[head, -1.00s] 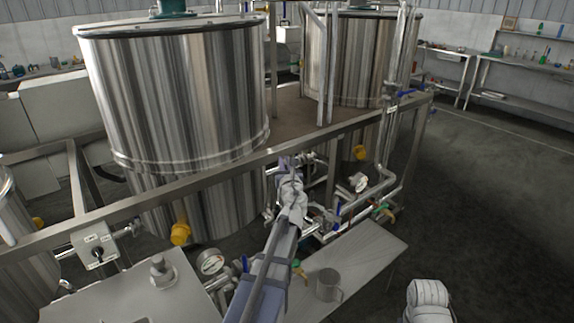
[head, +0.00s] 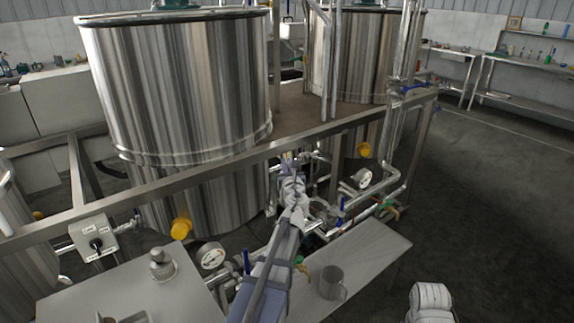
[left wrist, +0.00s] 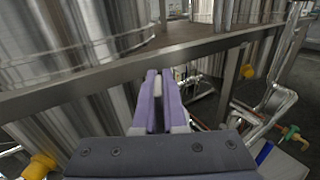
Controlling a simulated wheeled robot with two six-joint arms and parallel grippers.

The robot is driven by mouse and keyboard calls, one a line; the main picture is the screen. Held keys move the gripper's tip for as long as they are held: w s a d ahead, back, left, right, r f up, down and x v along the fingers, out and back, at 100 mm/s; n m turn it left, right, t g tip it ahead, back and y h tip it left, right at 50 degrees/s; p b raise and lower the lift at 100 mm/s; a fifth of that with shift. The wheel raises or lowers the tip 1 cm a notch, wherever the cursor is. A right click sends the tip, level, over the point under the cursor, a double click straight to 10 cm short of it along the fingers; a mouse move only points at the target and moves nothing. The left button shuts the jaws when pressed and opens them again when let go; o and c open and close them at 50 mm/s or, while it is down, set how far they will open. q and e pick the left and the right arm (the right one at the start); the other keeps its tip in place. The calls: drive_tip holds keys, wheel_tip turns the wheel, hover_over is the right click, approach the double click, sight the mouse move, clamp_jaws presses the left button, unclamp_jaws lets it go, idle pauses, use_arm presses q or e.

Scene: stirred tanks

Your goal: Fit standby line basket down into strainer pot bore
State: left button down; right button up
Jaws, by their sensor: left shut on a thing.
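My left gripper (head: 290,166) reaches forward past the steel frame rail, low among the pipework. In the left wrist view its two lilac fingers (left wrist: 160,95) are closed on a thin pale piece (left wrist: 157,86), of which only a sliver shows; I take it for the basket. My own arm and wrist hide the rest of it in the head view. A round, ring-like steel fitting (head: 321,209) sits right of my forearm, beside a blue handle; it may be the strainer pot, but its bore is too small to make out.
A steel rail (head: 226,164) runs across in front of the big tanks (head: 178,90). A metal mug (head: 331,283) stands on a bench (head: 375,250). Open floor lies right.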

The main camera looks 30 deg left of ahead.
use_arm(q)
drive_tip(key=shift+f+b, duration=0.85)
drive_tip(key=shift+f, duration=0.4)
drive_tip(key=shift+f+b, duration=6.6)
drive_tip(key=shift+r, duration=0.25)
